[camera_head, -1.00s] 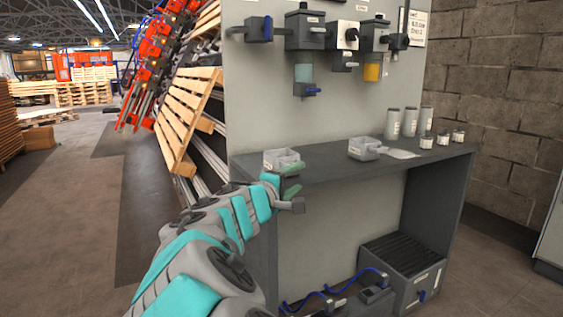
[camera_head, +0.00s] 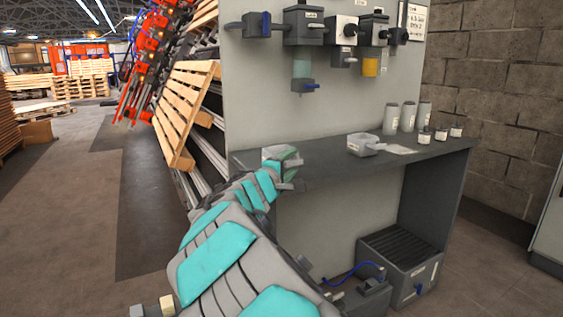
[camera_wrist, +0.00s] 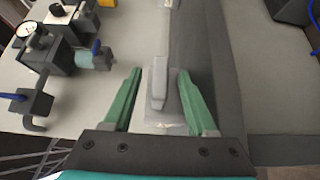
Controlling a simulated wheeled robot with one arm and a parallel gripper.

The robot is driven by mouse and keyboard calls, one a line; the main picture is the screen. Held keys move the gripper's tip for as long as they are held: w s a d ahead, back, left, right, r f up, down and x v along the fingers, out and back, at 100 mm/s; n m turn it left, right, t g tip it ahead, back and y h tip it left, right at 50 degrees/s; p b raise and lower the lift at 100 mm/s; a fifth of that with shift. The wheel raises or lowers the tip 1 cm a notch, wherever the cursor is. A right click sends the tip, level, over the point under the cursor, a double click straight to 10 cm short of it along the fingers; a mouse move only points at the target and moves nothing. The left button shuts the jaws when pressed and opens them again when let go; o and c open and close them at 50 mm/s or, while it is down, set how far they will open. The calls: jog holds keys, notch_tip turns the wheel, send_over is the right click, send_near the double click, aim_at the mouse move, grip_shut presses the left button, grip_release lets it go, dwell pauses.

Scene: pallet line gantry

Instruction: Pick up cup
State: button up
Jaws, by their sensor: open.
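A light grey square cup (camera_head: 272,152) stands at the left end of the dark counter, partly hidden behind my gripper (camera_head: 290,163). In the wrist view a grey block-like part of the cup, apparently its handle (camera_wrist: 158,84), lies between the two green fingers of my gripper (camera_wrist: 160,74). The fingers are open, with a gap visible on both sides of the handle. The cup's body shows only in part near the gripper's palm. A second similar grey cup (camera_head: 361,146) with a handle stands further right on the counter.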

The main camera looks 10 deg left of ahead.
grip_shut()
dwell(0.4)
